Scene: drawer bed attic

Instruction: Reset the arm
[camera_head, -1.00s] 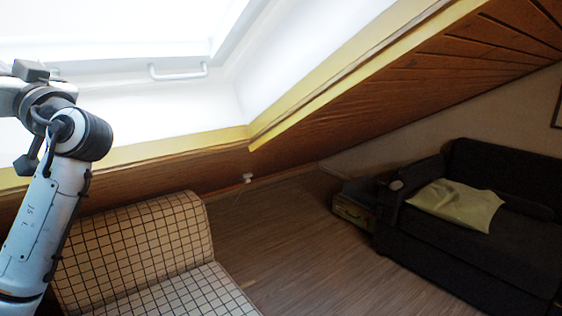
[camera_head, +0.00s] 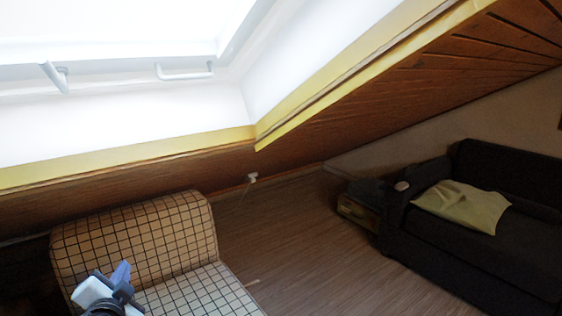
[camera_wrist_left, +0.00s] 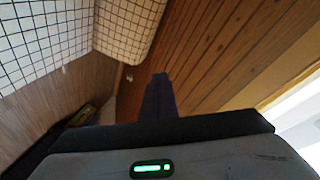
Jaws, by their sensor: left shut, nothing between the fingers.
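My left gripper (camera_head: 108,284) shows at the bottom left of the head view, in front of the checkered chair. Its blue-grey and white parts are close together, and nothing is held. In the left wrist view the dark fingers (camera_wrist_left: 159,98) are together at the centre, with the gripper body and a green light below them. My right gripper is in no view.
A checkered chair (camera_head: 135,239) stands at the lower left and also shows in the left wrist view (camera_wrist_left: 38,38). A dark sofa (camera_head: 465,255) with a yellow-green cushion (camera_head: 463,205) is at the right. The wood floor (camera_head: 290,245) between them is clear. A sloped ceiling (camera_head: 420,75) hangs low above.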

